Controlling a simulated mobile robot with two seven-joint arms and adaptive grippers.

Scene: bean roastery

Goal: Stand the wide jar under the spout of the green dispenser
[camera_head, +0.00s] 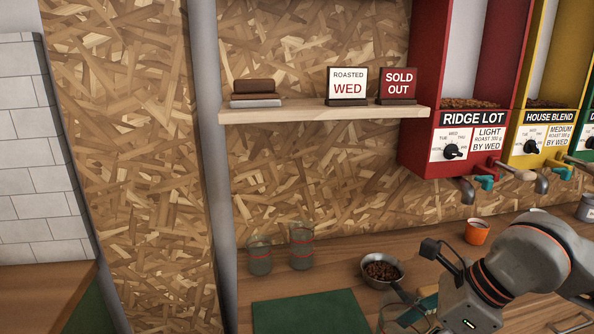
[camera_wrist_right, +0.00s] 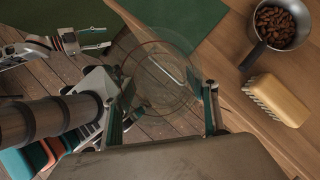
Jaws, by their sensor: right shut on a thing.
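The wide jar (camera_wrist_right: 155,75) is clear glass and shows faintly in the right wrist view, its round outline between the fingers. My right gripper (camera_wrist_right: 164,90) is shut on it. The floor and a green mat's edge show through and beyond the glass.
A pan of beans (camera_head: 381,270), an orange cup (camera_head: 477,231) and a grey tin (camera_head: 586,208) stand on the counter. Two banded glasses (camera_head: 260,256) (camera_head: 301,246) stand at the back. A brush (camera_wrist_right: 278,98) lies near the counter edge. Red (camera_head: 425,100) and yellow (camera_head: 520,105) dispensers hang left of the green one.

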